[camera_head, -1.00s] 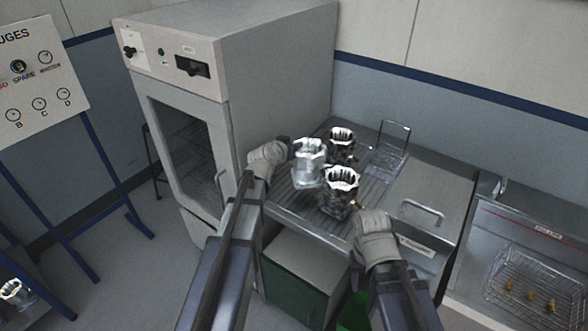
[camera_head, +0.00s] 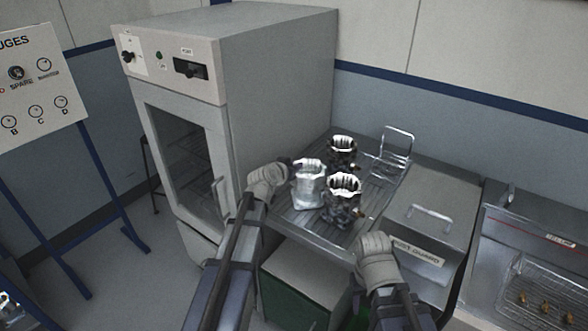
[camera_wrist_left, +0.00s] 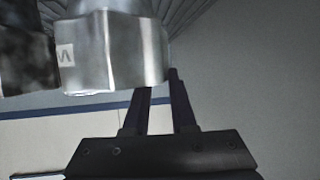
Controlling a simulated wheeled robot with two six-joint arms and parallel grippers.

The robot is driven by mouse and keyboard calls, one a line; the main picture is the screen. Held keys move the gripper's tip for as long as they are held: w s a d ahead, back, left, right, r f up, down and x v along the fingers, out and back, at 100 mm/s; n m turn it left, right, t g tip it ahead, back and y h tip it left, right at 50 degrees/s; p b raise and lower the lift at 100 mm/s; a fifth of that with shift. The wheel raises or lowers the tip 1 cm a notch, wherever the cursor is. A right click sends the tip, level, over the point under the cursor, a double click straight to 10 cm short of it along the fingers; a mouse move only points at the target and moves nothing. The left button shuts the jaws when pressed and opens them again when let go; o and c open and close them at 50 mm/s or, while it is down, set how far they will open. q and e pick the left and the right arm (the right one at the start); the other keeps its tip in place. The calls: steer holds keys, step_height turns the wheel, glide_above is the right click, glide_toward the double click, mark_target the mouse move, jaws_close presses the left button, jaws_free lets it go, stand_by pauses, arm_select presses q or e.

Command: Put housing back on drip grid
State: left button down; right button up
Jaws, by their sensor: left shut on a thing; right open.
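A bright silver housing (camera_head: 309,186) is upright at the left side of the drip grid (camera_head: 299,217). My left gripper (camera_head: 290,165) is shut on it from the left. I cannot tell whether its base touches the grid. In the left wrist view the bright housing (camera_wrist_left: 120,50) shows at the top, beside my left gripper's fingers (camera_wrist_left: 160,85); part of a lettered mark shows on it. A darker housing (camera_head: 343,205) stands close on its right, and another dark housing (camera_head: 341,155) stands behind. My right gripper (camera_head: 373,238) is open and empty at the grid's front right edge.
A grey oven cabinet (camera_head: 280,90) rises to the left of the grid. A wire frame (camera_head: 397,145) stands at the grid's back right. A lidded unit (camera_head: 430,215) adjoins on the right, then a basin with a wire basket (camera_head: 545,285). The grid's front left strip is clear.

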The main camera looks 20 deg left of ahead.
arm_select(q)
steer(key=c, duration=0.7)
jaws_free()
steer(key=shift+r, duration=0.1)
steer(key=shift+s+r, duration=0.15)
steer(key=shift+s, duration=0.2)
steer(key=p+v, duration=0.4)
steer(key=v, duration=0.7)
steer(key=shift+s+a+p, duration=0.1)
steer(key=shift+s+p, duration=0.1)
steer(key=shift+p, duration=0.2)
